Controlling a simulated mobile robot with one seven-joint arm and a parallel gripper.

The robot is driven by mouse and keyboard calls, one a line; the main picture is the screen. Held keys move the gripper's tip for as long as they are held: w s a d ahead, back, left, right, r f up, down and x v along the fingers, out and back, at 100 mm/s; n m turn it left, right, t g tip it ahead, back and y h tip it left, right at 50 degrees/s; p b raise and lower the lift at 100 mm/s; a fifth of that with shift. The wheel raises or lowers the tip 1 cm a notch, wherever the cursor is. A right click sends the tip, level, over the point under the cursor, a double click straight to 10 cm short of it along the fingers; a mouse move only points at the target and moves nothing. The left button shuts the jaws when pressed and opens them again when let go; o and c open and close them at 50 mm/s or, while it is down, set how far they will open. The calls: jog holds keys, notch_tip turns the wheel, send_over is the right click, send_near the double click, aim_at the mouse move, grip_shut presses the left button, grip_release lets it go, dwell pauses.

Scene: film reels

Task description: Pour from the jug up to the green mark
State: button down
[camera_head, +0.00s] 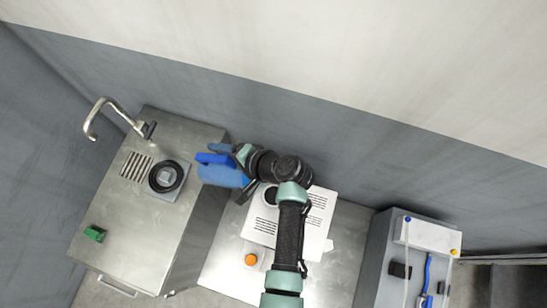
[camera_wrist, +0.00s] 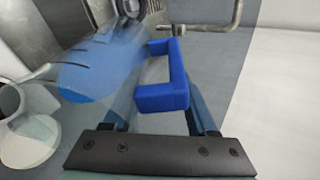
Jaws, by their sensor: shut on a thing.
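The jug (camera_head: 222,175) is clear, with blue liquid inside and a solid blue handle (camera_wrist: 165,88). In the wrist view the jug body (camera_wrist: 125,70) lies beyond the handle, its liquid (camera_wrist: 95,78) showing as a blue oval. My gripper (camera_wrist: 163,118) is shut on the handle, one finger on each side. In the head view my gripper (camera_head: 243,172) holds the jug at the right edge of the steel counter, near the lower bench. I cannot make out a green mark in either view.
The steel counter (camera_head: 130,255) carries a tap (camera_head: 105,103), a drain grille, a black ring (camera_head: 166,177) on a square plate and a green block (camera_head: 94,233). A pale round vessel (camera_wrist: 25,145) shows at the wrist view's left. Papers (camera_head: 318,220) and an orange thing (camera_head: 250,260) lie on the bench.

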jog(key=shift+r+p, duration=0.45)
jog(key=shift+r, duration=0.3)
jog(key=shift+w+a+f+h+p, duration=0.1)
jog(key=shift+a+f+h+p, duration=0.25)
jog(key=shift+h+p, duration=0.35)
jog(key=shift+w+a+f+g+h+p, duration=0.1)
jog(key=shift+a+f+g+h+p, duration=0.05)
jog(key=shift+f+g+h+p, duration=0.3)
jog(key=shift+a+f+h, duration=0.2)
jog(key=shift+f+h, duration=0.35)
jog(key=shift+a+f+g, duration=0.1)
jog(key=shift+g, duration=0.15)
jog(key=h, duration=0.1)
jog(key=f+h, duration=0.1)
jog(key=h, duration=0.1)
jog(key=shift+n+g, duration=0.3)
jog(key=shift+g, duration=0.1)
jog(key=shift+f+h, duration=0.2)
jog(key=shift+h, duration=0.2)
